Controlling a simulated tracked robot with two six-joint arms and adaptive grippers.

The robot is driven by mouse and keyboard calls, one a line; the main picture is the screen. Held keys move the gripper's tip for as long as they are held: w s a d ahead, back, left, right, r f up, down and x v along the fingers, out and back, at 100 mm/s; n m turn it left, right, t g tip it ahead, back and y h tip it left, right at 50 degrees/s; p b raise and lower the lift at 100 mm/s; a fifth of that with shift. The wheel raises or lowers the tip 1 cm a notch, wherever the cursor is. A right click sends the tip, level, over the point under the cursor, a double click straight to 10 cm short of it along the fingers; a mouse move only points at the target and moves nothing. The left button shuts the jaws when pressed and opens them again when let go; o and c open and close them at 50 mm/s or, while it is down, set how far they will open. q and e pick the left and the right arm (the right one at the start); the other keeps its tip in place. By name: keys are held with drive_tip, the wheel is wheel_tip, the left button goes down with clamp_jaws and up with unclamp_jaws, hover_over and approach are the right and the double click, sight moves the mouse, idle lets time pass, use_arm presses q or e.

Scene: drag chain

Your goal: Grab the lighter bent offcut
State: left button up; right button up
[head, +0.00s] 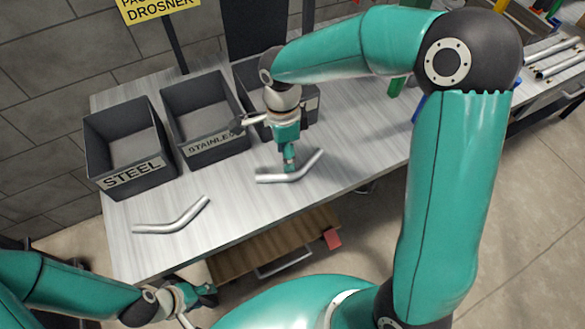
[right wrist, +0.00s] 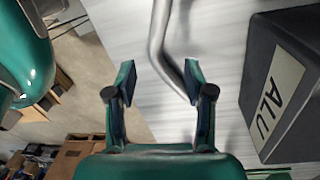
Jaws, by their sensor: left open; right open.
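Two bent silvery offcuts lie on the metal-topped table (head: 235,205). The left bent offcut (head: 172,225) lies in front of the bin marked STEEL. The right bent offcut (head: 303,170) lies farther right, under my right gripper (head: 290,162). In the right wrist view, the right gripper (right wrist: 160,80) is open, and this offcut (right wrist: 160,40) runs down from the top edge, its lower end close to the right finger. I cannot tell whether they touch. My left gripper (head: 197,296) is open and empty off the table's front edge. The offcuts look alike; I cannot tell which is lighter.
Dark bins marked STEEL (head: 136,176) and STAINLESS (head: 205,146) stand at the back left. A third bin, marked ALU in the right wrist view (right wrist: 279,92), is partly behind my right arm. A drawer (head: 275,248) sits under the table. The tabletop between the offcuts is clear.

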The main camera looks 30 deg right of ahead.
drive_tip(key=shift+s+a+f+p, duration=0.1)
drive_tip(key=shift+s+f+p, duration=0.1)
drive_tip(key=shift+f, duration=0.9)
drive_tip(key=shift+s+d+f+p, duration=0.1)
drive_tip(key=shift+s+f+p, duration=0.05)
drive_tip(key=shift+f, duration=0.95)
drive_tip(key=shift+s+a+f+p, duration=0.1)
drive_tip(key=shift+s+f+p, duration=0.1)
drive_tip(key=shift+f, duration=0.9)
drive_tip(key=shift+c, duration=0.3)
clamp_jaws()
